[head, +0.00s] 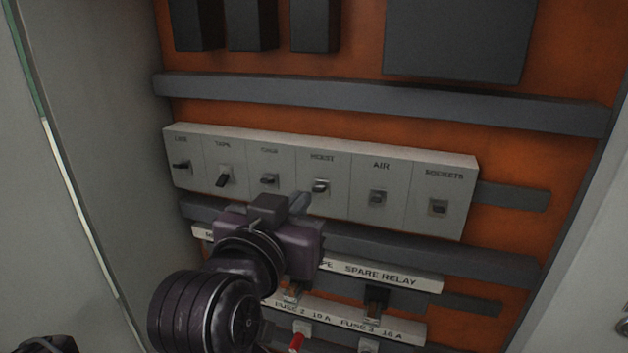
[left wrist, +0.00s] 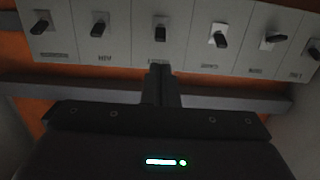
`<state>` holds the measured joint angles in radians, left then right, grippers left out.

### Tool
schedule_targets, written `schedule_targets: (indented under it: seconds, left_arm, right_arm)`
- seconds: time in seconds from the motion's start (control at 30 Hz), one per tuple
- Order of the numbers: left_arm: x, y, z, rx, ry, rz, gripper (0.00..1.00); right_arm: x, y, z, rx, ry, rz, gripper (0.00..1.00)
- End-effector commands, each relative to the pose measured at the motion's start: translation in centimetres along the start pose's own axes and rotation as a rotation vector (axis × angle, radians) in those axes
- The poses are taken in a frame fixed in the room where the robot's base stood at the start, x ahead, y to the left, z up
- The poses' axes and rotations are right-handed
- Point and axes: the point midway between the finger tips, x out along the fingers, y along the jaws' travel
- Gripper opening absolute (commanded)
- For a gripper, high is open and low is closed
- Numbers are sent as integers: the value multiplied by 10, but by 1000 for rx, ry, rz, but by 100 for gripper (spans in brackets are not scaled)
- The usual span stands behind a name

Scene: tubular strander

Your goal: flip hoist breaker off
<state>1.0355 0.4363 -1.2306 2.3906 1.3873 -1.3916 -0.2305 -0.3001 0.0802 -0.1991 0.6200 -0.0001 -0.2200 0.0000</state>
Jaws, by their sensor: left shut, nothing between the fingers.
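The hoist breaker (head: 320,187) is a small toggle on the pale grey panel row, under the label HOIST. It also shows in the left wrist view (left wrist: 160,34), where the row appears upside down. My left gripper (head: 301,203) is shut and empty, its dark fingers pointing at the panel just below the hoist toggle in the head view. In the left wrist view the fingertips (left wrist: 160,70) line up with the hoist toggle over its label. I cannot tell whether they touch the panel. My right gripper is not in view.
Neighbouring toggles are close by: tape (head: 223,177), air (head: 377,198) and sockets (head: 438,208). Below are a spare relay strip (head: 380,275) and a fuse strip with a red-tipped piece (head: 297,342). A grey rail (head: 370,103) runs above. Cabinet walls stand at both sides.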

Motion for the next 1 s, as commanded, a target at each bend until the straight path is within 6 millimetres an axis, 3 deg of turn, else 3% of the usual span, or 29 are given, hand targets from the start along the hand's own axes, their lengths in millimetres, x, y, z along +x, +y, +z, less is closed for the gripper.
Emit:
schedule_targets:
  seconds: [0.2,0.43,0.67,1.0]
  left_arm:
    - [10,8,-2,-1,5,17,0]
    - [23,0,2,-9,-5,1,0]
    - [48,0,4,-8,-3,1,0]
    - [72,0,0,-1,-1,1,0]
  right_arm:
    - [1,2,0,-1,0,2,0]
    - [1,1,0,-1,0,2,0]
    - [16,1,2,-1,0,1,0]
    - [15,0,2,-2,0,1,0]
